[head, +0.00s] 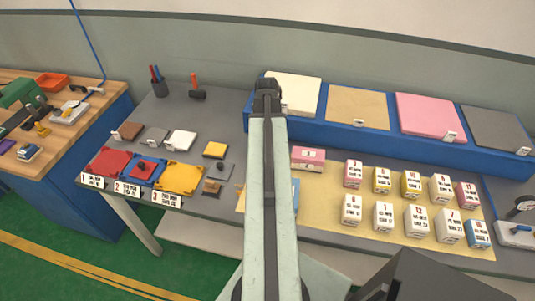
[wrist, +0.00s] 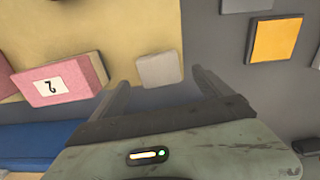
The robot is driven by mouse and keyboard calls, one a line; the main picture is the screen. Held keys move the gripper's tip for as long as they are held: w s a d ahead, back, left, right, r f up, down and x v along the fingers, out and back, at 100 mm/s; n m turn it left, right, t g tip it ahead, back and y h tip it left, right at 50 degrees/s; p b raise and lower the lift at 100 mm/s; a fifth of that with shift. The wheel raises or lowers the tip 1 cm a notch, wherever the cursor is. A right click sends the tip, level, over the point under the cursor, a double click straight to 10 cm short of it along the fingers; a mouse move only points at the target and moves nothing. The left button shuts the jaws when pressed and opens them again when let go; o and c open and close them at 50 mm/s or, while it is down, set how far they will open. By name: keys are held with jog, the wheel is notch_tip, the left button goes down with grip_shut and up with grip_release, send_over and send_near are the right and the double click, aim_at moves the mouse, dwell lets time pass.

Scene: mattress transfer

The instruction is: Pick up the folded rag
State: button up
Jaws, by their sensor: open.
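A small pale grey, flat-topped square piece (wrist: 160,69) lies at the edge of the tan mat in the wrist view. It may be the folded rag, but its folds cannot be made out. My gripper (wrist: 159,80) is open, its two fingers on either side of the line to this piece, with nothing held. The piece appears just beyond the fingertips; the height gap cannot be told. In the head view my arm covers this spot, and the fingers and piece are hidden.
A pink box (wrist: 68,79) stands left of the fingers in the wrist view, also right of my arm in the head view (head: 308,158). A yellow pad (wrist: 275,40) lies to the right. A blue shelf (head: 330,125) with coloured slabs runs behind. Several small labelled boxes stand right.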

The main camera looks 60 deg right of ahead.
notch_tip(320, 180, down, 5)
jog(key=b, duration=0.3)
jog(key=shift+a+r+b, duration=0.1)
jog(key=shift+r+b, duration=0.05)
jog(key=shift+b, duration=0.25)
jog(key=shift+r, duration=0.2)
jog(key=shift+c, duration=0.3)
jog(key=shift+w, duration=0.1)
jog(key=c, duration=1.4)
jog(key=shift+r+p, duration=0.1)
jog(key=shift+p, duration=0.2)
notch_tip(320, 180, up, 10)
jog(key=p, duration=0.9)
jog(key=shift+p, duration=0.4)
